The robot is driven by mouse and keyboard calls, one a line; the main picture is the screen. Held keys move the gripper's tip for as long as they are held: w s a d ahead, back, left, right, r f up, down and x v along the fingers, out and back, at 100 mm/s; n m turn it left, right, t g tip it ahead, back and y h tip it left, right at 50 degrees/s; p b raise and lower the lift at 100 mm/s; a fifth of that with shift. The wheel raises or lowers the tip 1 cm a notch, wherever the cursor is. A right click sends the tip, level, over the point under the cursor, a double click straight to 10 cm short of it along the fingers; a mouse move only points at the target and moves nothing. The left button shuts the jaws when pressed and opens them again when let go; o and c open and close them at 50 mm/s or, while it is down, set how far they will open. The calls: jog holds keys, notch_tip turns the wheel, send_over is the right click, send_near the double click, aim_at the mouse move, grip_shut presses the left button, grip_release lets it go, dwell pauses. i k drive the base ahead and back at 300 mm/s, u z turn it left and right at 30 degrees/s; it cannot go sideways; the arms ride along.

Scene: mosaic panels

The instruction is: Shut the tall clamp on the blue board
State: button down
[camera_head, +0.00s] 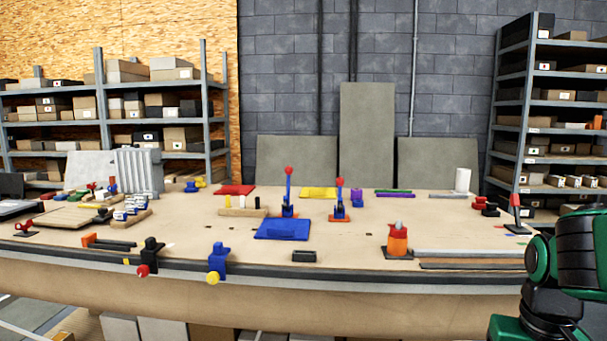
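The blue board (283,231) lies flat on the workbench near the middle. A tall clamp (288,194) with a blue upright lever, a red knob and an orange base stands at the board's back edge; its lever points up. A second, similar clamp (340,199) stands a little to the right, behind the board's right side, also with its lever up. I cannot tell whether either base rests on the board. Part of my green and black arm shows at the lower right; my gripper's fingertips are not in view.
An orange-and-grey object (397,240) stands right of the board, and a small black block (304,256) lies in front. Blue (217,262) and black (147,256) clamps sit on the front edge. A red-handled clamp (516,213) stands near my arm. Bare bench shows between them.

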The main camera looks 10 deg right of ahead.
aim_at(288, 169)
jog(key=i, duration=0.85)
jog(key=u, duration=0.05)
